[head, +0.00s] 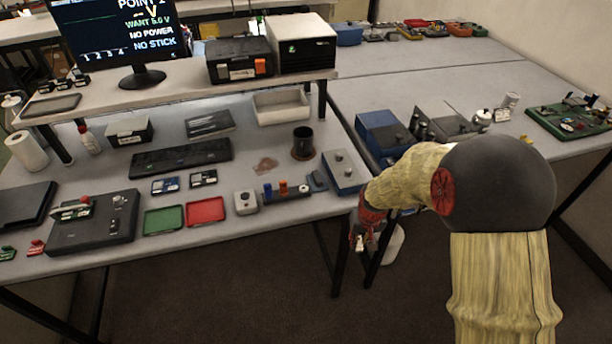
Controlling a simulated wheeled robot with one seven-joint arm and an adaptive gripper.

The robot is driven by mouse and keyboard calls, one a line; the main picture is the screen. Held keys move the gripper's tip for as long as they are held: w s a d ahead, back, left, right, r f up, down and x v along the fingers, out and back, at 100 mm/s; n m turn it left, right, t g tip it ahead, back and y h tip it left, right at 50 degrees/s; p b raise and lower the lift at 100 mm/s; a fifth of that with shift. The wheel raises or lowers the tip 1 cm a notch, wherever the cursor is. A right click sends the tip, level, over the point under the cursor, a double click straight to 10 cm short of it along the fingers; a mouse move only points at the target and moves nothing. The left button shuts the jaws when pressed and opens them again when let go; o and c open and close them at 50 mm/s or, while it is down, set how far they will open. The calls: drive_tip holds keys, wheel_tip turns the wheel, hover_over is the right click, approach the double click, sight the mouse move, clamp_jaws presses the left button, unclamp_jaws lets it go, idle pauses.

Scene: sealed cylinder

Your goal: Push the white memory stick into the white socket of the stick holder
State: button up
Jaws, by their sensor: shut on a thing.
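My gripper (362,236) hangs low past the right edge of the front bench, in front of a table leg. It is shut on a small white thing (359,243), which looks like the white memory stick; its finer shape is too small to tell. A dark low bar (287,195) with upright blue and orange pieces stands near the front right of the bench and looks like the stick holder. Its white socket cannot be made out. My gripper is apart from the bar, to its right and lower in the picture.
A blue-grey box (344,172) stands at the bench's right corner, between the bar and my gripper. A white box with a knob (246,202) is left of the bar. Red (205,211) and green (164,220) trays lie further left. The monitor (120,40) reads "NO STICK".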

drive_tip(key=a+f+n+t+b, duration=0.1)
drive_tip(key=a+f+t+b, duration=0.1)
drive_tip(key=a, duration=0.3)
drive_tip(key=shift+s+a+f+t+y, duration=0.35)
drive_tip(key=shift+a+f+t+y, duration=0.05)
drive_tip(key=shift+f+t, duration=0.2)
drive_tip(key=shift+a+f, duration=0.1)
drive_tip(key=shift+a, duration=0.15)
